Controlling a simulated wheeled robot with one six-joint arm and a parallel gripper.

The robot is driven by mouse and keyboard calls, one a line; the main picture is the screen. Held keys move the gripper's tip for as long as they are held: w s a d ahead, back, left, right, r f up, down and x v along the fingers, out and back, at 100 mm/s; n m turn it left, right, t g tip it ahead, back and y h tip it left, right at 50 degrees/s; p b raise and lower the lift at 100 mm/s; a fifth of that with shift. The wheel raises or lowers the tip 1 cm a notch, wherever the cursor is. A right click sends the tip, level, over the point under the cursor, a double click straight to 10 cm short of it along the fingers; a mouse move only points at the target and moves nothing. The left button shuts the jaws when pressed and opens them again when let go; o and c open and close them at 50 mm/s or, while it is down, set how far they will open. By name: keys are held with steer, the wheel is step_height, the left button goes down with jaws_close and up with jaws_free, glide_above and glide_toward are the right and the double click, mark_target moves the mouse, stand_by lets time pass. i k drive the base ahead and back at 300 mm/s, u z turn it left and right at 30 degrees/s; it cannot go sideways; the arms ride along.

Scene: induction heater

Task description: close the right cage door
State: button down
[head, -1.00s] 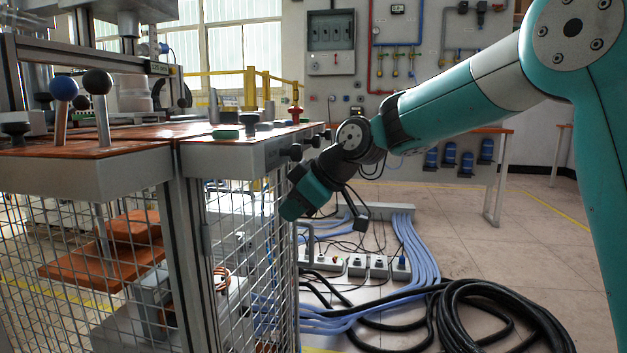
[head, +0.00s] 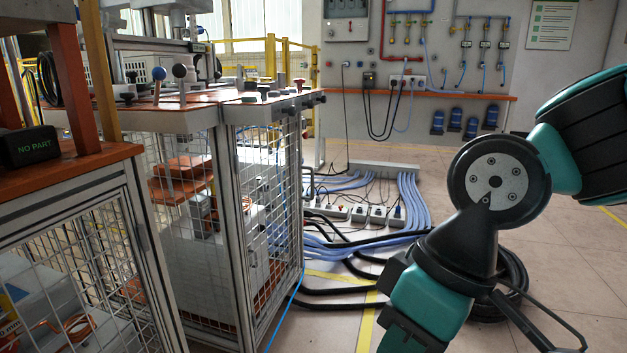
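The induction heater cage (head: 170,120) stands left of centre under an orange-red worktop. Its mesh panel on the right side (head: 265,200) looks roughly in line with the cage frame. A small dark handle (head: 252,255) shows near its left edge. I cannot tell which panel is the right cage door or whether it is fully shut. My gripper (head: 410,330) hangs at the bottom edge, right of the cage and clear of it. Its fingertips are not clearly visible, so its opening cannot be judged. I see nothing held.
A nearer mesh cage with an orange top (head: 70,165) and a "NO PART" box (head: 28,146) fill the left. Blue and black cables (head: 345,240) and power strips (head: 370,215) cover the floor behind. Open floor with a yellow line (head: 366,325) lies between cage and arm.

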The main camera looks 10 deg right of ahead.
mark_target(257, 331)
steer(key=u, duration=0.8)
steer(key=k, duration=0.1)
steer(key=z, duration=1.6)
steer(key=i, duration=0.7)
steer(key=u, duration=0.45)
steer(key=i, duration=0.65)
steer(key=u, duration=0.5)
